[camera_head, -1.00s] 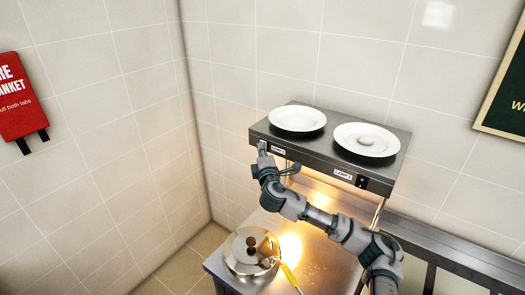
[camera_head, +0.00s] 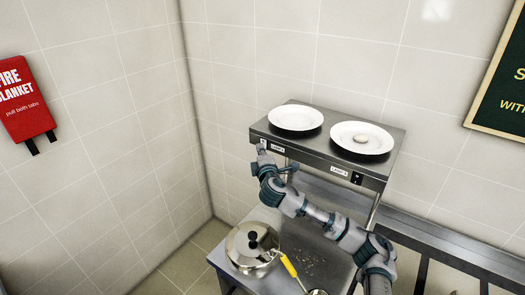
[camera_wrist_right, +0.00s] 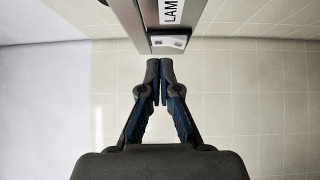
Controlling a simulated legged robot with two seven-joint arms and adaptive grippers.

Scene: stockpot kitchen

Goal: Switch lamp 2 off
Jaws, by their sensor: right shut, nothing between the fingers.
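The grey lamp shelf (camera_head: 335,165) carries two labelled switches on its front edge; I cannot read the label numbers surely. The left label (camera_head: 278,148) has its switch beside it, partly hidden by my right gripper (camera_head: 263,149). The right switch (camera_head: 357,178) is black and clear of my arm. In the wrist view the right gripper (camera_wrist_right: 160,66) is shut and empty, its tips just below the switch plate (camera_wrist_right: 168,41); I cannot tell if they touch it. No warm glow shows under the shelf. My left gripper is not in view.
Below, a lidded steel pot (camera_head: 240,256) and a yellow-handled utensil (camera_head: 289,266) are on the metal table (camera_head: 325,252). A fire blanket (camera_head: 25,95) hangs left.

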